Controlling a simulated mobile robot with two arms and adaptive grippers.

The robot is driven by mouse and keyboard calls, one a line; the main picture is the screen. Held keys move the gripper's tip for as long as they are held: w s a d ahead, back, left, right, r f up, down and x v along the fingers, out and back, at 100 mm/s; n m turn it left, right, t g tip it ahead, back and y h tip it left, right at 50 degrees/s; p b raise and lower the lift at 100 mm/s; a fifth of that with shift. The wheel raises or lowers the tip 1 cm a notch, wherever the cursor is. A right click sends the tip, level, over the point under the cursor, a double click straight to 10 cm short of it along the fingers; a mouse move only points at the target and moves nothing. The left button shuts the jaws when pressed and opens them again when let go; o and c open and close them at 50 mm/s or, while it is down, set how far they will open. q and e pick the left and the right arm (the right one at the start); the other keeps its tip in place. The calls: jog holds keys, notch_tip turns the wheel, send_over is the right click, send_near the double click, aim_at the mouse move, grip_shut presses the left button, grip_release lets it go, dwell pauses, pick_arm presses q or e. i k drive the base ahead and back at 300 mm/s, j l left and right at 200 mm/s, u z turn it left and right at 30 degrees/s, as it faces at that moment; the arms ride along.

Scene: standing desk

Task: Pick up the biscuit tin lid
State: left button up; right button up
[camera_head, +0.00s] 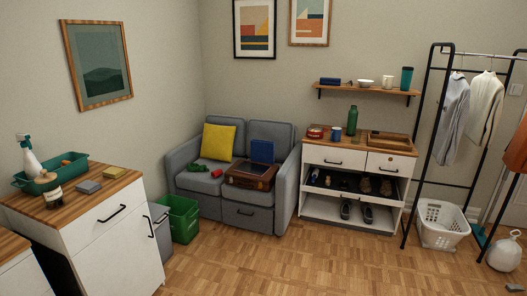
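A small red round tin (315,132) stands at the left end of the wooden top of the white shoe cabinet (335,156). It is too small in the picture to tell whether it is the biscuit tin or its lid, or whether a lid sits on it. No other thing in view is clearly the lid. Neither of my grippers is in view.
A blue mug (337,133), green bottle (352,120) and wooden tray (389,141) share that top. A grey sofa (184,163) stands left of it, a laundry basket (442,225) right. A green bin (181,219) stands near the sofa. The middle floor (300,262) is clear.

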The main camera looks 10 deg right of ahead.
aim_at(311, 134)
jog(key=i+l+z, duration=0.3)
jog(key=i, duration=0.6)
jog(key=i+z, duration=0.35)
jog(key=i, duration=0.55)
